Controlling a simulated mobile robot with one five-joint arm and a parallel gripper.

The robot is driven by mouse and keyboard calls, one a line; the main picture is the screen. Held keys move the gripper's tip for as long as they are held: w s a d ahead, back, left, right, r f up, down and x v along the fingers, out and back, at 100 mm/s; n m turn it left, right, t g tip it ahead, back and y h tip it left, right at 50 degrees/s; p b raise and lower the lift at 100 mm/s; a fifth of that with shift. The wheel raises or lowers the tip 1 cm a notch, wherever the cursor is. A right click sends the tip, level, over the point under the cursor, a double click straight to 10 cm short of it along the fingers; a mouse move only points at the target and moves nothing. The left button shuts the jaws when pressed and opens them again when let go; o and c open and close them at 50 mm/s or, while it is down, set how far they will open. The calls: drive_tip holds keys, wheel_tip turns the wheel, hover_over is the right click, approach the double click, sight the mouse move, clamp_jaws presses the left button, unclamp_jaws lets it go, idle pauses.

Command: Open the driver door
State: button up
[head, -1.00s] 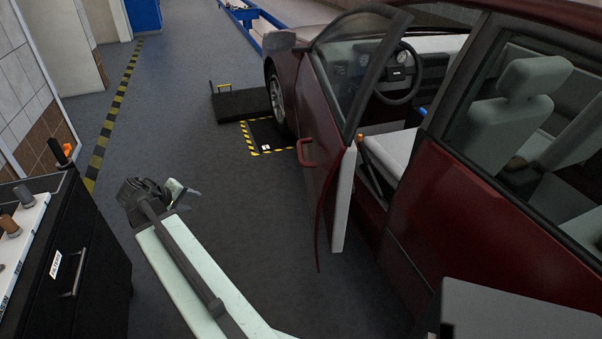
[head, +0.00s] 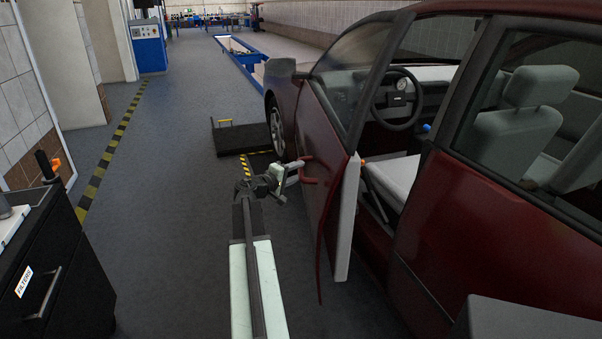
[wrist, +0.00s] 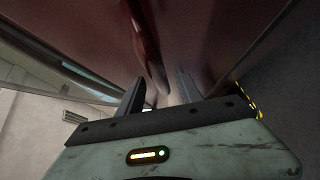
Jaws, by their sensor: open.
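The dark red driver door (head: 332,190) stands ajar, with a gap between its rear edge and the car body. Its red handle (head: 308,170) sticks out on the outer face. My gripper (head: 294,173) is at the handle, coming from the left. In the wrist view my gripper (wrist: 160,82) has its two dark fingers spread, pointing at the door panel (wrist: 75,45). The red handle (wrist: 147,45) shows ahead of and between the fingertips. I cannot tell whether the fingers touch it.
A black cabinet (head: 75,290) stands at the left. A black ramp with a yellow handle (head: 240,137) lies on the floor by the front wheel (head: 277,128). The grey floor (head: 165,210) between cabinet and car is clear.

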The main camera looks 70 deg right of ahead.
drive_tip(key=shift+x, duration=1.1)
clamp_jaws()
idle(0.5)
